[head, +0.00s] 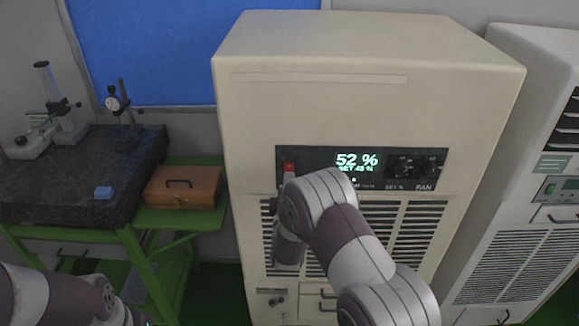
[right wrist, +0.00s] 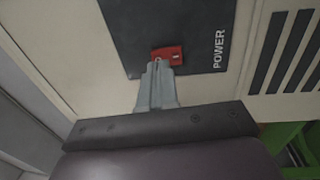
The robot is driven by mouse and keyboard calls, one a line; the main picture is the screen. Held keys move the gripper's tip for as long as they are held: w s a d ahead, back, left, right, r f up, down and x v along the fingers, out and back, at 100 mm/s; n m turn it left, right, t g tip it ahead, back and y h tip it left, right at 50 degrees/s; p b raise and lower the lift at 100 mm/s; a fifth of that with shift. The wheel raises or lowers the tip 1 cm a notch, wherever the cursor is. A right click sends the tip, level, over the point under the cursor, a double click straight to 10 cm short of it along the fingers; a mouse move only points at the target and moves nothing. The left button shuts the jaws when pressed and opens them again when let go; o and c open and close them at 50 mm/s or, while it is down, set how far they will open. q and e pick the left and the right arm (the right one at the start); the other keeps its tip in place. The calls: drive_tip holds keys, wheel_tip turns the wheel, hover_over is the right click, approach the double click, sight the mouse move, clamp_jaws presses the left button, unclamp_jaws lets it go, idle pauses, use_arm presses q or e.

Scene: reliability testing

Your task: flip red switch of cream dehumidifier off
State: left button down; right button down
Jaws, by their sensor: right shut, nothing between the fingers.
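The cream dehumidifier (head: 370,60) stands upright in the middle of the head view. Its black panel has a lit green display (head: 357,161) reading 52 % and a fan knob at the right. The red switch (head: 289,167) is at the panel's left end; in the right wrist view it (right wrist: 172,53) sits beside the word POWER. My right gripper (right wrist: 157,64) is shut and empty, its tips at the red switch's edge, seemingly touching it. In the head view my right arm hides part of the panel and grille. My left arm shows at lower left, its gripper out of view.
A pale cabinet unit (head: 530,150) stands close on the right. Space directly before the dehumidifier is taken by my right arm.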

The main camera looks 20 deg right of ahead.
sight(289, 169)
drive_tip(key=shift+x, duration=0.75)
drive_tip(key=shift+w+d+r+p, duration=0.1)
drive_tip(key=shift+w+d+p, duration=0.05)
drive_tip(key=shift+w+p, duration=0.3)
use_arm(q)
drive_tip(key=shift+s+r, duration=0.1)
drive_tip(key=shift+r, duration=0.8)
drive_tip(key=shift+f, duration=0.1)
